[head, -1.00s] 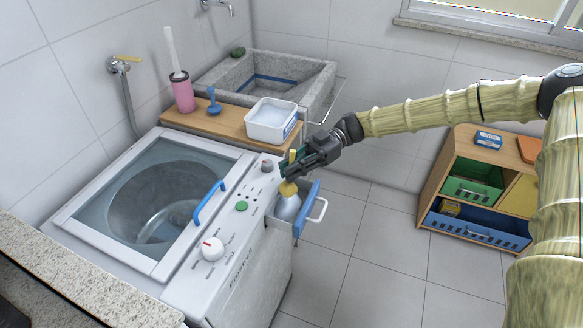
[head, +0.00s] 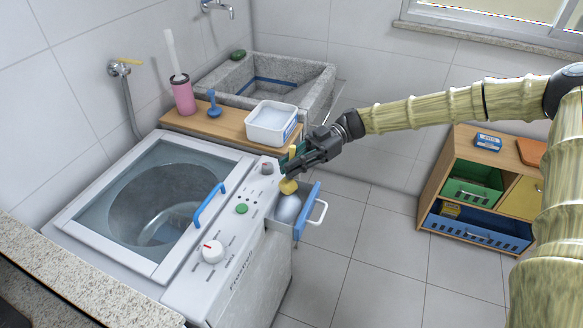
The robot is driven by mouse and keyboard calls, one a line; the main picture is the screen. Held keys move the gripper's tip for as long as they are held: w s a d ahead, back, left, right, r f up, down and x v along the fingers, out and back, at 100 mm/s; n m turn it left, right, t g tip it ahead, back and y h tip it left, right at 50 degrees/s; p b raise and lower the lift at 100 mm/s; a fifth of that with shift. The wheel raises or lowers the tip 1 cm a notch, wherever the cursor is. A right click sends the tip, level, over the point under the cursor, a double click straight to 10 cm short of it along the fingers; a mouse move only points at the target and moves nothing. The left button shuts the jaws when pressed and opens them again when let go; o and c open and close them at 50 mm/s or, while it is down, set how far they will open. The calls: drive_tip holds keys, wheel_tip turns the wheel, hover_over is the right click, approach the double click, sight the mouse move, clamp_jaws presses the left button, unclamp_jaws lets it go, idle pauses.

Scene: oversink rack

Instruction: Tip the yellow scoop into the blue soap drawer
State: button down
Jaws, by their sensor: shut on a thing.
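The yellow scoop (head: 289,186) is held by my gripper (head: 290,168), which is shut on its handle; the handle's top sticks up above the fingers. The scoop's bowl is over the blue soap drawer (head: 309,206), a little above it. The drawer is pulled out from the washing machine's front and has a white handle. A pale, whitish heap (head: 288,208) lies in the drawer below the scoop. I cannot see into the scoop's bowl from here.
The washing machine (head: 130,265) has a glass lid with a blue handle. A white tub (head: 271,123) stands on a wooden board behind the drawer, near my gripper. A stone sink is at the back. A wooden cabinet (head: 431,190) stands right; the floor between is clear.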

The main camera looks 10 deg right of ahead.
sight(291, 153)
drive_tip(key=shift+r, duration=1.95)
drive_tip(key=shift+a+p, duration=0.1)
drive_tip(key=shift+p, duration=0.25)
